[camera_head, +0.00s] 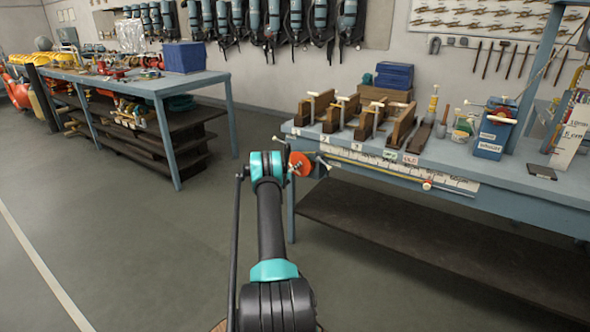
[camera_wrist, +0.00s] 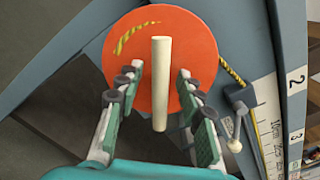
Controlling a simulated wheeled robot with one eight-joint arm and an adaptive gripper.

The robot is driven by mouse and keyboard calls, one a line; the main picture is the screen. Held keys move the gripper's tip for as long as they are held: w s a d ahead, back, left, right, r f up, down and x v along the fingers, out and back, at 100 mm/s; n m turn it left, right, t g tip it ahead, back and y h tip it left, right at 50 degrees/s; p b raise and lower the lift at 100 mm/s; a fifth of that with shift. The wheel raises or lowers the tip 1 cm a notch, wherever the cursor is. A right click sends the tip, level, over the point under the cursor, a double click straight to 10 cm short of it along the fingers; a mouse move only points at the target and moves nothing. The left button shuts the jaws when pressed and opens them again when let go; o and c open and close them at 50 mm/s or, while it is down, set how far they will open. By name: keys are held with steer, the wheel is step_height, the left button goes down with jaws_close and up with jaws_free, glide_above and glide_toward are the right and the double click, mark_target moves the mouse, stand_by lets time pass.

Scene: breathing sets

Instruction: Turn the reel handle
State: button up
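The reel is an orange-red disc (camera_wrist: 190,45) on the left end of the blue workbench; it also shows in the head view (camera_head: 299,164). A pale rod-shaped handle (camera_wrist: 160,85) stands out from the disc. A bit of yellow rope (camera_wrist: 137,32) shows on the disc. In the wrist view my gripper (camera_wrist: 160,82) is open, with one finger on each side of the handle. There are visible gaps between the fingers and the handle. In the head view the gripper is mostly hidden by my arm.
A yellow rope (camera_wrist: 232,70) runs from the reel towards a small dark block with a pale peg. A numbered scale strip (camera_head: 400,168) lines the workbench front edge. Wooden blocks with clamps (camera_head: 367,120) stand on top. Another table (camera_head: 150,85) is at left, with open floor between.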

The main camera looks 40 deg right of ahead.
jaws_close()
steer(key=shift+m, duration=0.4)
